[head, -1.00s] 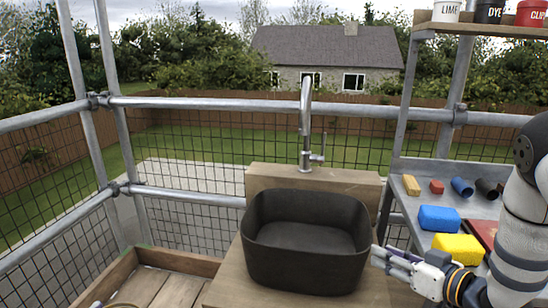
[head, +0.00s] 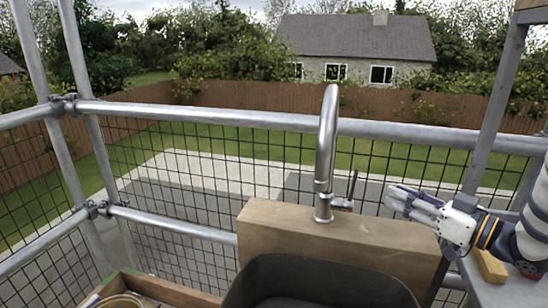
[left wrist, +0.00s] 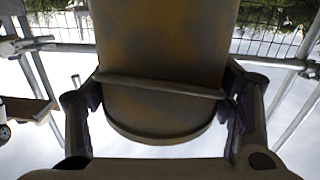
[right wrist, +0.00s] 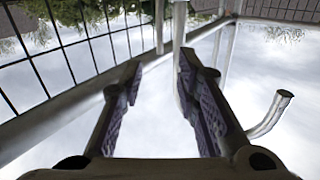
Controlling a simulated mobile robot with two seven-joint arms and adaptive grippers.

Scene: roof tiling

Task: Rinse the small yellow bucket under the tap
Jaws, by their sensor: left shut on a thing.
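The bucket (left wrist: 165,75), a dull yellow-brown with dark smudges, fills the middle of the left wrist view. The grey metal tap (head: 326,140) stands on a wooden block behind the dark basin (head: 300,275). Its lever (head: 350,190) points up on the right. My right gripper (head: 396,200) is to the right of the lever, fingers pointing toward it, seemingly apart from it. In the right wrist view its fingers (right wrist: 158,70) are open; a curved spout (right wrist: 272,115) shows at the right.
The wooden block (head: 300,235) stands close below my right gripper. A metal shelf (head: 500,285) with a yellow block (head: 490,266) is at the right. Scaffold rails (head: 220,114) and mesh close off the back. A wooden-edged tray (head: 130,285) lies at lower left.

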